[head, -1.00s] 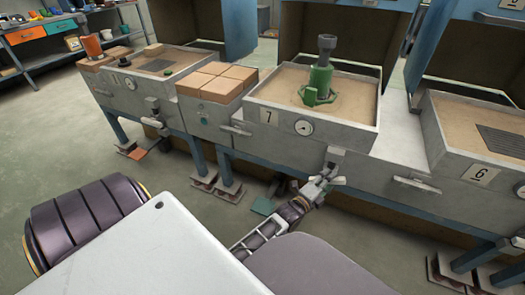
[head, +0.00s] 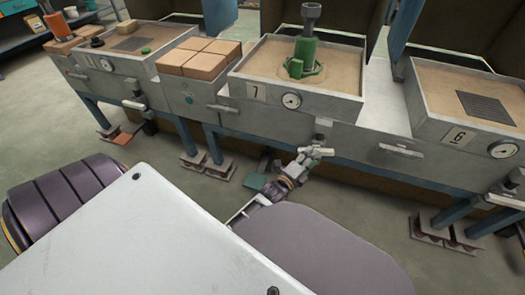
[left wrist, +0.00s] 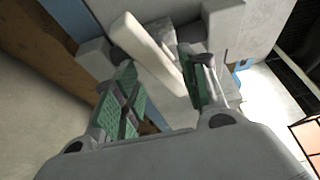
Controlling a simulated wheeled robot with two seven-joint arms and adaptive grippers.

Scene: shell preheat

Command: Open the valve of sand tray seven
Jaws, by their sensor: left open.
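Sand tray seven (head: 362,104) is a grey box of sand with a "7" plate (head: 256,92) and a round gauge (head: 291,100) on its front. Its valve (head: 322,127) hangs below the front wall. My left gripper (head: 312,156) is just below the valve, open. In the left wrist view, the pale valve lever (left wrist: 150,53) runs slantwise into the gap between the green-padded fingers (left wrist: 158,92). I cannot tell whether either pad touches it. My right gripper is not in view.
A green burner-like device (head: 306,50) stands in tray seven's sand. Tan bricks (head: 199,60) are stacked to its left. Sand tray six (head: 418,98) is to the right, and another sand tray (head: 97,62) is at far left. Rusty foot pedals (head: 210,168) stand on the floor below.

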